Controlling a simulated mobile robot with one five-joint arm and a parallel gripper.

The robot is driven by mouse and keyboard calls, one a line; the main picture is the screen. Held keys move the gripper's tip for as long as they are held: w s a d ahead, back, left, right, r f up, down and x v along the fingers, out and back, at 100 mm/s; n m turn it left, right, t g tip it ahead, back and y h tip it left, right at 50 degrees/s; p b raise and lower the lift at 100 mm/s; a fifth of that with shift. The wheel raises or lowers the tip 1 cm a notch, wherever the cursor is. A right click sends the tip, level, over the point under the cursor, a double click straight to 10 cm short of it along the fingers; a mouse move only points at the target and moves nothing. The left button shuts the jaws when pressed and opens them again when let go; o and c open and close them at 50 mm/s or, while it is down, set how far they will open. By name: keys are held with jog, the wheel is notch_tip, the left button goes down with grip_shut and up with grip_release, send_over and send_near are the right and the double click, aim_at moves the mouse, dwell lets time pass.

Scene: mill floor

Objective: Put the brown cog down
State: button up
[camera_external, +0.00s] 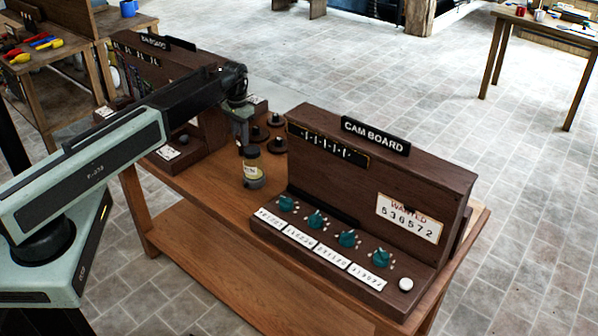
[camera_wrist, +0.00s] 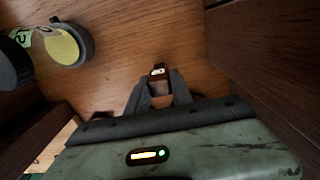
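My gripper (camera_wrist: 158,78) points down over the wooden table in the wrist view. Its two dark fingers draw close together towards their tips. A small dark piece with a white spot shows at the tips, and a brownish patch shows between the fingers. I cannot tell whether this is a held cog. In the external view my gripper (camera_external: 243,138) is above the table, close to a small jar.
The jar (camera_external: 253,170) with a pale label stands on the table; it also shows in the wrist view (camera_wrist: 62,45). The cam board (camera_external: 375,165), with green knobs, fills the table's right side. Another dark board (camera_external: 150,65) stands at the left. Bare tabletop (camera_external: 215,185) lies left of the jar.

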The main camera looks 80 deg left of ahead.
jog(key=o, duration=0.4)
jog(key=shift+c, duration=0.2)
jog(key=shift+r, duration=0.1)
notch_tip(320, 180, up, 12)
jog(key=p, duration=1.2)
